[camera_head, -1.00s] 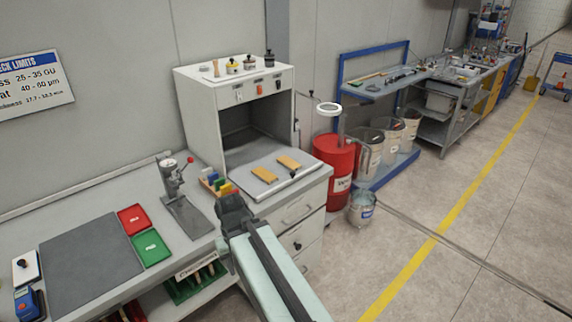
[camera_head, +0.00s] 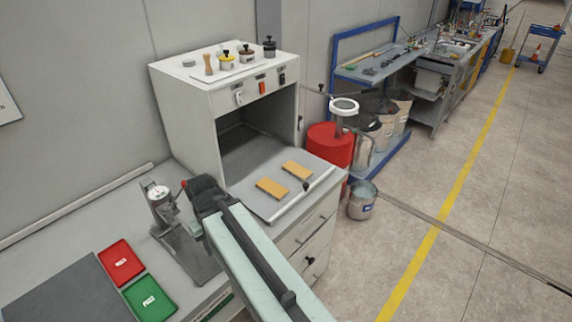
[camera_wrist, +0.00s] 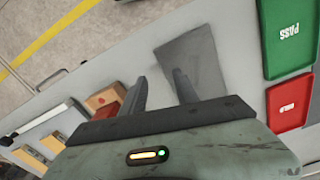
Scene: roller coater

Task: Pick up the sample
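Two flat tan-yellow panels, the likely samples, lie on the grey tray surface in front of the white cabinet: the left panel (camera_head: 272,188) and the right panel (camera_head: 297,170). My gripper (camera_head: 207,192) is left of them in the head view, over the bench beside the gauge stand (camera_head: 166,205). In the wrist view my gripper (camera_wrist: 161,78) has its two dark fingers spread, with nothing held between them. The stand's grey base plate (camera_wrist: 197,62) is just beyond the fingertips there.
A red tray (camera_head: 120,262) and a green tray (camera_head: 150,297) lie left of the stand. The white cabinet (camera_head: 180,110) rises behind, with several pots on top. A wooden block (camera_wrist: 105,99) sits left of the fingers in the wrist view. Open floor lies to the right.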

